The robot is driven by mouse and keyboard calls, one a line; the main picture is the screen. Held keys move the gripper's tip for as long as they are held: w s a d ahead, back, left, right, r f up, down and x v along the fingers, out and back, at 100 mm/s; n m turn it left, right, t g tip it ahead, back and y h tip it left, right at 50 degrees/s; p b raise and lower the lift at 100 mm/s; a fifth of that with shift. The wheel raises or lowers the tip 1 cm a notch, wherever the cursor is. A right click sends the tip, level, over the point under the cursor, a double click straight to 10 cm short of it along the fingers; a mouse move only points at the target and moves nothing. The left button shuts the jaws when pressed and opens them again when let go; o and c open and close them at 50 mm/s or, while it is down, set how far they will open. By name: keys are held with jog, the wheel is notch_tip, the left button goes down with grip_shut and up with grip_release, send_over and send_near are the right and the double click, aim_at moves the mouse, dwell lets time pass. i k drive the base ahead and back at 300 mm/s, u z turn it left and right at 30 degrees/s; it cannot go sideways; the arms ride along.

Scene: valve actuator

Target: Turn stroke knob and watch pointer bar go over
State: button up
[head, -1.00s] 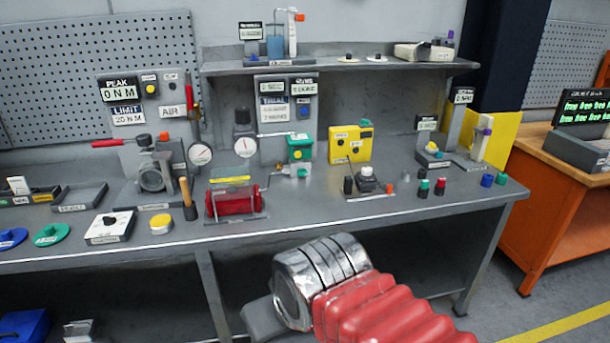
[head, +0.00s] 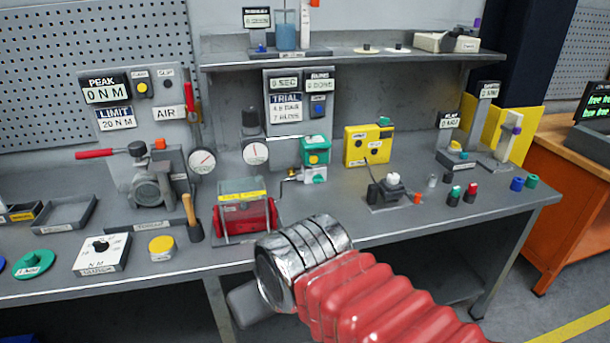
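A white box (head: 88,259) with a black knob (head: 101,246) on top and a dial scale stands at the front left of the bench. I cannot make out a pointer bar for certain. A red cylinder (head: 245,217) with a yellow label lies in a grey cradle right of the box. My gripper (head: 245,303) shows as a grey end piece below the bench's front edge, partly hidden behind my silver wrist. It is apart from the box, and its fingers cannot be made out.
A yellow round button (head: 162,247) and a wooden-handled tool (head: 190,213) stand between box and cylinder. Behind are a pump-like valve body (head: 150,183), round gauges (head: 203,163) and a yellow box (head: 368,146). A shelf (head: 340,59) overhangs the back.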

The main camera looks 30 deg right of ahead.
aim_at(318, 178)
jog(key=z, duration=0.05)
jog(key=i, duration=0.85)
